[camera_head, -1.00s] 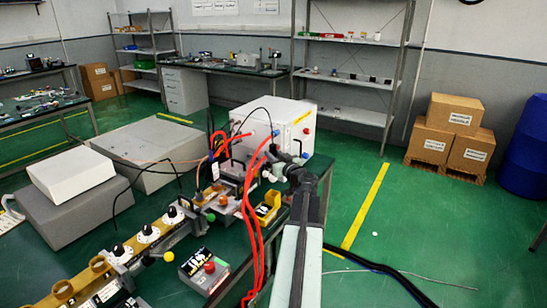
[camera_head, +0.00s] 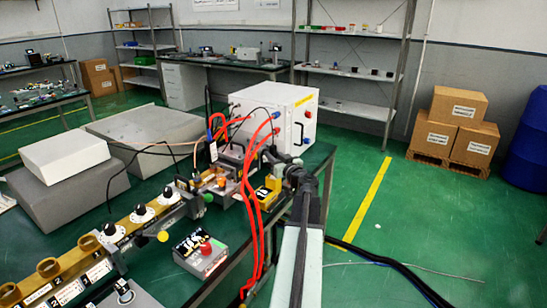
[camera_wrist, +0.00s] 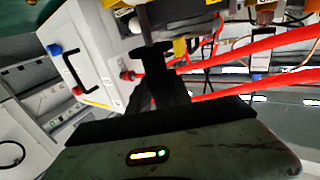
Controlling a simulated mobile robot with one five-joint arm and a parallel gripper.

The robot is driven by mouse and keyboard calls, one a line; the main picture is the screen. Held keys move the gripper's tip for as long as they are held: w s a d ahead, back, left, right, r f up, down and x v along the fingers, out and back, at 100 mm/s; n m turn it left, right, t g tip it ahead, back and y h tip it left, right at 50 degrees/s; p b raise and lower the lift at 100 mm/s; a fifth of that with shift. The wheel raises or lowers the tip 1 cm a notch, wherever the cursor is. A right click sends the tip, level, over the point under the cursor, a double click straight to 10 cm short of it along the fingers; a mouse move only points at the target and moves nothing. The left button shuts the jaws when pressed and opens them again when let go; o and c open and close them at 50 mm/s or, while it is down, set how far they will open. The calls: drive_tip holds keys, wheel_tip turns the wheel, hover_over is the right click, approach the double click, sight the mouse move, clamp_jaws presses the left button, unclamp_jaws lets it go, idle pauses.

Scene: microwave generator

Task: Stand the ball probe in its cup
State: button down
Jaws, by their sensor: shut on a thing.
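My gripper (camera_head: 290,172) is at the right end of the bench apparatus, in front of the white cabinet. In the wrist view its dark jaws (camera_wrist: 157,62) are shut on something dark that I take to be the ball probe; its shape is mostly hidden. A small pale ball (camera_wrist: 134,25) shows just beyond the jaws, and I cannot tell if it belongs to the held piece. A yellow block with a dark label (camera_head: 267,197) stands left of and below the gripper. An orange cup-like piece (camera_head: 222,182) sits farther left. I cannot tell which is the probe's cup.
The white cabinet (camera_head: 275,108) stands close behind my gripper. Red cables (camera_head: 250,190) hang beside the arm. A control box with a red button (camera_head: 202,252) and dials (camera_head: 142,213) lie to the left.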

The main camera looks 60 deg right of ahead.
drive_tip(key=shift+f+b, duration=1.45)
drive_tip(key=shift+f, duration=0.35)
drive_tip(key=c, duration=1.1)
unclamp_jaws()
drive_tip(key=v, duration=0.7)
drive_tip(key=shift+s+a, duration=0.25)
drive_tip(key=shift+s, duration=0.05)
